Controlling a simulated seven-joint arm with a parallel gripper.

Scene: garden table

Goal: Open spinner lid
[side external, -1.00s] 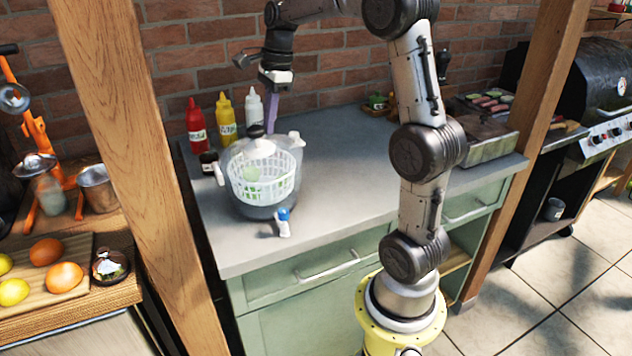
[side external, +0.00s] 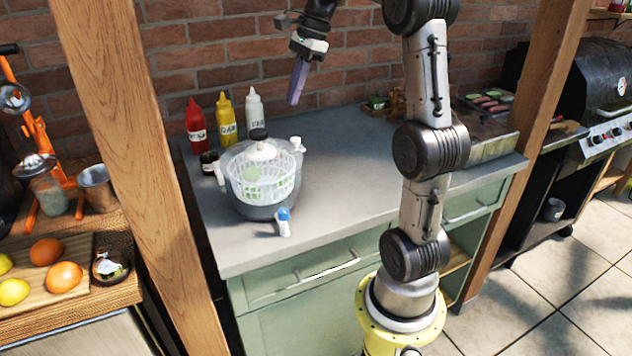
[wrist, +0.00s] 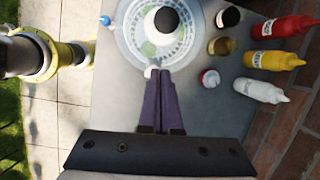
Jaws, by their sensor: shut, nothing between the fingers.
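The salad spinner (side external: 262,188) stands near the counter's left part, with a white basket showing through its clear bowl. Its lid has a white centre and a black knob (side external: 258,134), and appears to sit on top of the bowl. The spinner (wrist: 128,45) and black knob (wrist: 166,20) also show at the top of the wrist view. My gripper (side external: 292,102) is up in the air, behind and right of the spinner, apart from it. Its purple fingers (wrist: 160,72) are together and empty, pointing toward the spinner in the wrist view.
Red (side external: 196,127), yellow (side external: 226,120) and white (side external: 255,110) sauce bottles stand behind the spinner by the brick wall. A dark jar (side external: 209,162) is at its left. A small blue-topped bottle (side external: 284,222) stands in front. The counter (side external: 345,180) right of the spinner is clear.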

